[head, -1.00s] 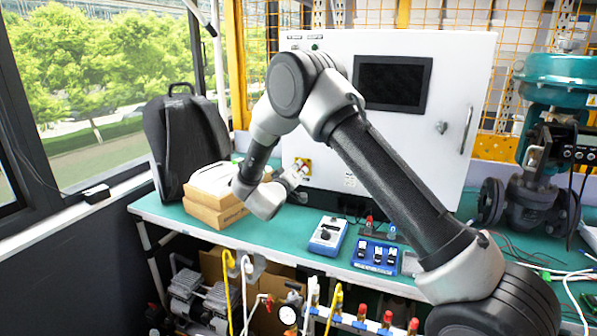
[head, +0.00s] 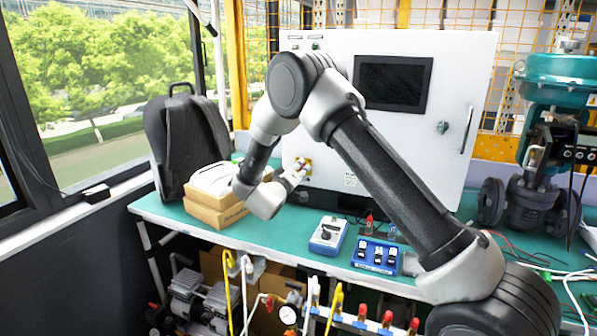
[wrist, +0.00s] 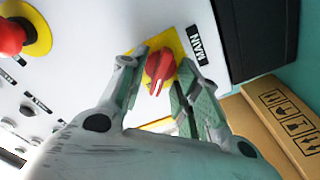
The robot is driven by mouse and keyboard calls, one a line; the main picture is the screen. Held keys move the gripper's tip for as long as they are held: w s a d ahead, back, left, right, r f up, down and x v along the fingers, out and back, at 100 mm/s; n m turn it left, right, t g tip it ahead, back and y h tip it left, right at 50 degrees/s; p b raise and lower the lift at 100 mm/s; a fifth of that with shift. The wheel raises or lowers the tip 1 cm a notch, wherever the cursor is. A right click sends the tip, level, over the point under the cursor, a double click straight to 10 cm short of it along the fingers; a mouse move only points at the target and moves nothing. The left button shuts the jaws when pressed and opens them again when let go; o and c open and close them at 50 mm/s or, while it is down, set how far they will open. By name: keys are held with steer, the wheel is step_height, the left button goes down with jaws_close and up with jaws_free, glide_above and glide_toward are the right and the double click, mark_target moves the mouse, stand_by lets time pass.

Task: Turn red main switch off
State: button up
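The red main switch (wrist: 159,68) is a rotary knob with a white pointer mark on a yellow plate (wrist: 182,46), beside a "MAIN" label (wrist: 196,44) in the wrist view. My gripper (wrist: 157,84) has its two fingers on either side of the knob, with a small gap visible, mainly on the right. Whether either finger touches the knob I cannot tell. In the head view my gripper (head: 301,168) is at the lower left of the white cabinet (head: 460,62), over the yellow plate (head: 307,164), and the knob is mostly hidden.
A red emergency button (wrist: 10,38) on yellow and several small panel controls lie left in the wrist view. Cardboard boxes (head: 212,214) and a black backpack (head: 185,145) stand left of the gripper. A blue switch box (head: 376,255) and a grey-blue box (head: 327,236) sit on the green bench.

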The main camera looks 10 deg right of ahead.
steer(key=v, duration=1.2)
steer(key=w+d+r+y, duration=0.2)
steer(key=w+r+y, duration=0.2)
steer(key=r, duration=0.2)
steer(key=s+d+r+g+y, duration=0.1)
steer(key=s+d+r+y, duration=0.1)
steer(key=s+r+y, duration=0.3)
steer(key=s+d+r+g+y, duration=0.1)
steer(key=s+d+r+y, duration=0.15)
steer(key=r, duration=0.35)
steer(key=s+d+g, duration=0.3)
steer(key=s+d, duration=0.2)
steer(key=s, duration=0.6)
steer(key=s+d+f+m+g+h, duration=0.1)
steer(key=s+d+g, duration=0.2)
steer(key=s, duration=0.9)
steer(key=s+d+f+m+g, duration=0.1)
steer(key=s+d+g, duration=0.1)
steer(key=s+d, duration=0.6)
steer(key=s, duration=0.4)
steer(key=shift+d+g, duration=0.35)
steer(key=shift+g, duration=0.05)
steer(key=shift+h, duration=0.25)
